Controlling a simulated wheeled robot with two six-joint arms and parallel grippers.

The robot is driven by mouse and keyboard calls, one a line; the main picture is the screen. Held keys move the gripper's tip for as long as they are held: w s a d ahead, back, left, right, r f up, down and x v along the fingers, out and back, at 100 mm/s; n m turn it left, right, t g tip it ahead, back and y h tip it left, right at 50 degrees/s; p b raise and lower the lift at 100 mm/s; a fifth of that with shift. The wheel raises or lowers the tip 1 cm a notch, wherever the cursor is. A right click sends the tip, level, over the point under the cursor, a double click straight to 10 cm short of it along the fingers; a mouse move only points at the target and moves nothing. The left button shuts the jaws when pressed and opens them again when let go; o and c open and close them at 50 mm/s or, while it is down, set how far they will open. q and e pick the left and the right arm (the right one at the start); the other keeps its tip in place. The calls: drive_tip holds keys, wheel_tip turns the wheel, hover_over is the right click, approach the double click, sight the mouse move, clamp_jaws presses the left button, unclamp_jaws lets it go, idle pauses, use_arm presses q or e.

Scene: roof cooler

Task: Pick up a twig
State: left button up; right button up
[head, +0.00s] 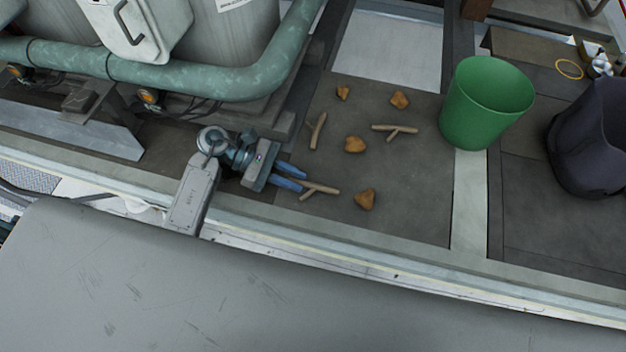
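A forked twig (322,188) lies on the dark floor just past the fingertips of my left gripper (303,182). The gripper is low and points right, with a narrow gap between its blue fingers. The twig's left end is at the fingertips; I see no clear grip on it. A second twig (318,131) lies further back, and a third, forked twig (394,129) lies to its right. My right gripper is not in view.
Several brown lumps (355,145) lie among the twigs. A green bin (486,103) and a dark bin (590,140) stand at the right. A green pipe (190,82) and grey tanks bound the back left. A pale ledge (400,270) runs along the front.

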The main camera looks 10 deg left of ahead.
use_arm(q)
drive_tip(key=shift+d, duration=0.35)
drive_tip(key=shift+f, duration=0.2)
clamp_jaws()
